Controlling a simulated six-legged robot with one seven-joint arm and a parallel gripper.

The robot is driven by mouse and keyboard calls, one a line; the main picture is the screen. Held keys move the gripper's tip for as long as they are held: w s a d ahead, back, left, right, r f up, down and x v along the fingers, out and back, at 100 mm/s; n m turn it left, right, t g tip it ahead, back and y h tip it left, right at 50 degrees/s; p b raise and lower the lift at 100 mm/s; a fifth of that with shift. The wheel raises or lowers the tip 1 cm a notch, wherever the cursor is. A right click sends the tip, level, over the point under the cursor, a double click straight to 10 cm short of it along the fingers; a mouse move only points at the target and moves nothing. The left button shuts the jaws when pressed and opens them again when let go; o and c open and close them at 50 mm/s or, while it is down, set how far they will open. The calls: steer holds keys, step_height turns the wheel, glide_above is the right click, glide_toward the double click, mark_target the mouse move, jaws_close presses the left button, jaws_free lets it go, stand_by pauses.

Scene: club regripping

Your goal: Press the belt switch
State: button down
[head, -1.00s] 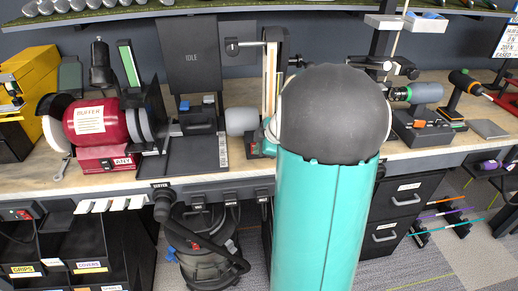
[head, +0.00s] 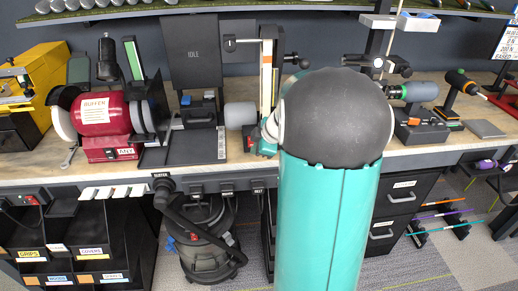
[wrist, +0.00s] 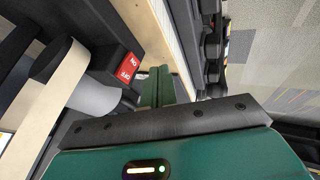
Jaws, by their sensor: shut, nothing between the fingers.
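A red switch (wrist: 127,67) with white lettering sits on a dark housing in the wrist view, beside the belt machine's grey roller (wrist: 95,97) and tan belt (wrist: 45,100). My gripper (wrist: 160,70) has its green fingers together with nothing between them. In the picture, the fingertips are just right of the switch; a gap shows, and I cannot tell the depth between them. In the head view, the upright belt (head: 267,75) and its grey roller (head: 240,115) stand left of my arm's dark joint. My arm hides part of that machine, and its switch is unclear there.
The red buffer (head: 98,113) stands left on the bench (head: 245,167), beside a dark panel reading IDLE (head: 193,53). A vacuum (head: 207,240) is under the bench. Orange-and-black tools (head: 425,125) stand right, above a drawer unit (head: 400,210). Bare bench front lies near the belt machine.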

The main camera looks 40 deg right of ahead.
steer(key=v, duration=1)
